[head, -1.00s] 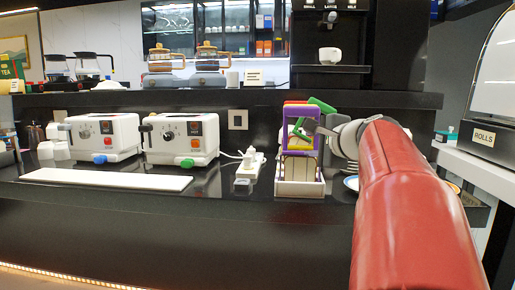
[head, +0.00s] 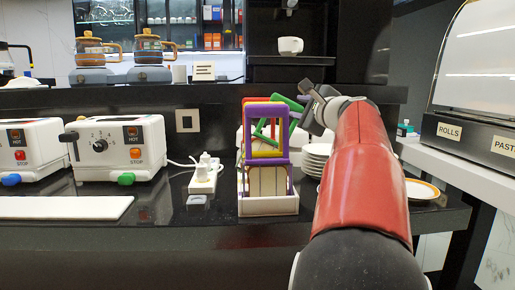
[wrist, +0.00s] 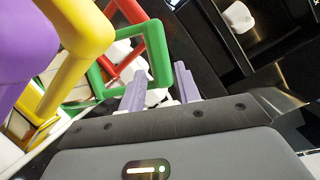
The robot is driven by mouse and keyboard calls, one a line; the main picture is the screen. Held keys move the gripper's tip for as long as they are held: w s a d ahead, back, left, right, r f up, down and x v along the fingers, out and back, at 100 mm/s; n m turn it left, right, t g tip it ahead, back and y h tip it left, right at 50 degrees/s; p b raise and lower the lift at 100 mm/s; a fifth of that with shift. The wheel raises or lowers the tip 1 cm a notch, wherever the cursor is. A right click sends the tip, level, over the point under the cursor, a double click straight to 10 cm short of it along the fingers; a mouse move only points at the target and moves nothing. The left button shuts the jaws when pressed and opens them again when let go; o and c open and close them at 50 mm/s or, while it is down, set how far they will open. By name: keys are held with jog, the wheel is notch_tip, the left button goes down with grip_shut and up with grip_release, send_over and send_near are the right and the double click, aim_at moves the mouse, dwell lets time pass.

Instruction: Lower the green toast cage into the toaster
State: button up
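The green toast cage (head: 287,102) stands in a white rack (head: 268,207) among other coloured cages; mostly its upper green frame shows. In the wrist view its green frame (wrist: 156,52) lies just beyond and partly between my fingertips. My gripper (head: 306,101) is at the upper right of the rack; in the wrist view (wrist: 160,88) its two fingers are apart. I cannot tell whether they touch the green frame. A white toaster with a green knob (head: 118,150) stands left of the rack; another with a blue knob (head: 28,152) is at the left edge.
A purple cage (head: 266,162) is in front in the rack, with yellow and red ones (wrist: 122,52) close by. A power strip (head: 205,178) lies between toaster and rack. Stacked plates (head: 315,160) stand right of the rack. A white board (head: 60,207) lies before the toasters.

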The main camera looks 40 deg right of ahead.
jog(key=p+x, duration=0.2)
jog(key=x, duration=0.6)
jog(key=shift+w+d+f, duration=0.15)
jog(key=shift+d+f, duration=0.1)
jog(key=shift+d, duration=0.1)
jog(key=shift+c, duration=0.2)
grip_shut()
